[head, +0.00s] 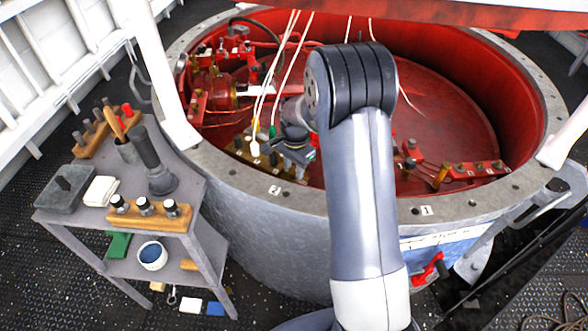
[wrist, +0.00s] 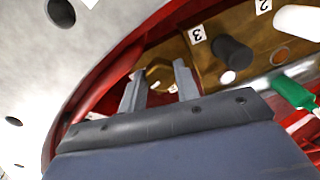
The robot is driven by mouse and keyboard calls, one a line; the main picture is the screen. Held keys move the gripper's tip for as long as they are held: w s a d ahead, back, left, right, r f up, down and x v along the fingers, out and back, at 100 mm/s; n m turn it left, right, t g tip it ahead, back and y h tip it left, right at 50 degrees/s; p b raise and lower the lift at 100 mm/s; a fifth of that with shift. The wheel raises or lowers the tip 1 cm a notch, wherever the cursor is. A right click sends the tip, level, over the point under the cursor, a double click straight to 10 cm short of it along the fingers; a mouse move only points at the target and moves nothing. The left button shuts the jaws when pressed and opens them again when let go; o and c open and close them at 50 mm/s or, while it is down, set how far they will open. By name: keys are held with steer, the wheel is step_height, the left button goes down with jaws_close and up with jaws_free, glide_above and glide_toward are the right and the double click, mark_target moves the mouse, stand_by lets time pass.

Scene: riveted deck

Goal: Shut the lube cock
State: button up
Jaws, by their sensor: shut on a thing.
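My gripper (wrist: 160,84) reaches over the rim into the red-lined tub. Its two grey fingers stand on either side of a small brass fitting (wrist: 158,76) and are shut on it. This fitting is likely the lube cock, but no readable name shows on it. It sits on a brass plate (wrist: 205,75) with number tags, a 3 and a 2 among them. A black knob (wrist: 232,52) stands to the right of the fingers. In the head view my gripper (head: 297,158) is at the plate's right end, and my arm hides part of it.
A white handle (wrist: 298,20) and a green one (wrist: 294,92) are close to the right of my gripper. White cords (head: 285,60) hang into the tub. The grey tub rim (head: 240,180) lies just in front. A tool table (head: 85,215) stands at left.

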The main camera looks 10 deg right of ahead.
mark_target(294, 171)
steer(key=shift+m, duration=1.6)
steer(key=o, duration=1)
steer(key=shift+c, duration=0.2)
step_height(294, 171, up, 11)
steer(key=shift+s+b, duration=0.2)
steer(key=shift+b, duration=0.2)
steer(key=shift+f, duration=0.15)
